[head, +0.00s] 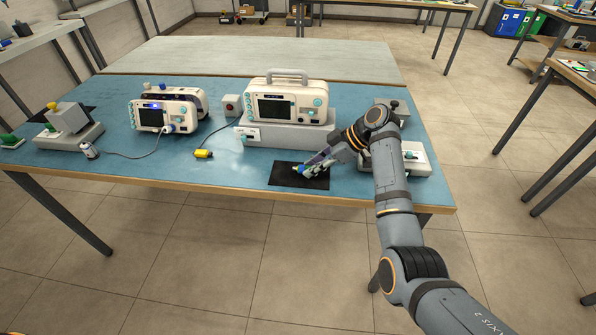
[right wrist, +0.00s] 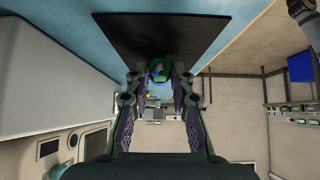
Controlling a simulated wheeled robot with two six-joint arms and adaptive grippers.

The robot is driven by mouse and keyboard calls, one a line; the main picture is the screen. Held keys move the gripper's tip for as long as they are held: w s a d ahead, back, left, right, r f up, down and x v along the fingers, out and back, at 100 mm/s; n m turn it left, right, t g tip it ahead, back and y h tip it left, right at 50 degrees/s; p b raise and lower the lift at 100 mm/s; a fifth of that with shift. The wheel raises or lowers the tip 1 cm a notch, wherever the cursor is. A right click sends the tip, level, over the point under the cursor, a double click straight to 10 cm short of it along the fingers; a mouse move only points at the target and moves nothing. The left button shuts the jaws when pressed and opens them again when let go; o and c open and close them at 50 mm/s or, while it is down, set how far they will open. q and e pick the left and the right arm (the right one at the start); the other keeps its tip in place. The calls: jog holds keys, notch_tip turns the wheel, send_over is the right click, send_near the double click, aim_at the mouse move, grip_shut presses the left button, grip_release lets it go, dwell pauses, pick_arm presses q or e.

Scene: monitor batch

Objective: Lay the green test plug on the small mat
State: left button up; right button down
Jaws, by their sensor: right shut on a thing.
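The small mat (head: 287,177) is a flat black rectangle near the front edge of the blue table; it also shows at the top of the right wrist view (right wrist: 165,25). My right gripper (head: 304,170) is low over the mat, coming in from the right. In the right wrist view its fingertips (right wrist: 158,80) are shut on the green test plug (right wrist: 158,68), a small round green piece. The fingers partly hide the plug in the head view. I cannot tell whether the plug touches the mat. My left gripper is not in view.
A monitor with a handle (head: 287,98) stands on a grey stand behind the mat. A white device (head: 407,160) sits right of the mat.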

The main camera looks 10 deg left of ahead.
jog(key=shift+f, duration=0.4)
jog(key=c, duration=1.1)
grip_release()
jog(key=v, duration=1.2)
